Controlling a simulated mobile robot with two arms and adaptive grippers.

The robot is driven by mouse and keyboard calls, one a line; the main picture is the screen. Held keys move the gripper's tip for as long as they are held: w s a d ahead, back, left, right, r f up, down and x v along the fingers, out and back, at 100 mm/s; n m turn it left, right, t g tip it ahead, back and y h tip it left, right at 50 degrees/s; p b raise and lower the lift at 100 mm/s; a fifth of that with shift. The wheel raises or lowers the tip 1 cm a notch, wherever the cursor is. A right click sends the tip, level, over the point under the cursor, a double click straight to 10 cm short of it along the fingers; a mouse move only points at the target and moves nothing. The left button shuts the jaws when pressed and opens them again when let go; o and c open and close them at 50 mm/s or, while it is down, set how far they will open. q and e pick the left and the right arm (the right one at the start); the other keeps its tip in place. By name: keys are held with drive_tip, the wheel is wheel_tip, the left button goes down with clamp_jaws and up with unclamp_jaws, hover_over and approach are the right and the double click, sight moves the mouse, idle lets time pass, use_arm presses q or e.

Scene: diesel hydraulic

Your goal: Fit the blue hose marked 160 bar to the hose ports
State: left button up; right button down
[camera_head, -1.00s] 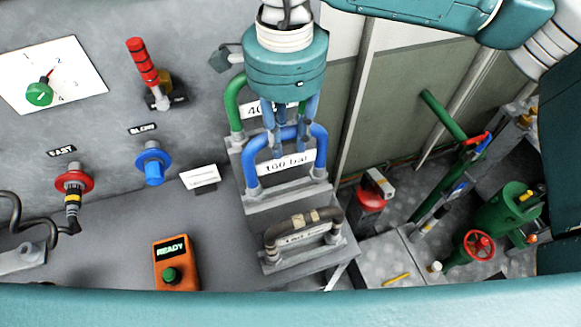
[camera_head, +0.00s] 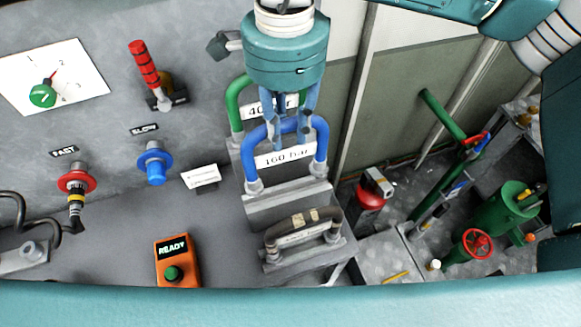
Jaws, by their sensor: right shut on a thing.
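The blue hose (camera_head: 321,140) is an upside-down U with a white label reading 160 bar and grey end fittings. My right gripper (camera_head: 293,140) points down over it, with its fingers shut around the top of the arch. The hose is upright, just above a grey stepped rack (camera_head: 288,208); whether its ends still touch the rack is unclear. On the wall panel at left are a red round fitting (camera_head: 76,182) under a FAST label, with a black and yellow connector on it, and a blue round fitting (camera_head: 154,165) under a SLOW label. My left gripper is out of view.
A green hose (camera_head: 236,105) stands behind the blue one and a dark brown hose (camera_head: 303,228) in front. An orange READY box (camera_head: 177,262), a red-striped lever (camera_head: 144,65) and a dial (camera_head: 44,95) are at left. Green pipework (camera_head: 500,215) fills the right.

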drive_tip(key=shift+r, duration=0.25)
drive_tip(key=shift+r+p, duration=0.5)
drive_tip(key=shift+r, duration=0.55)
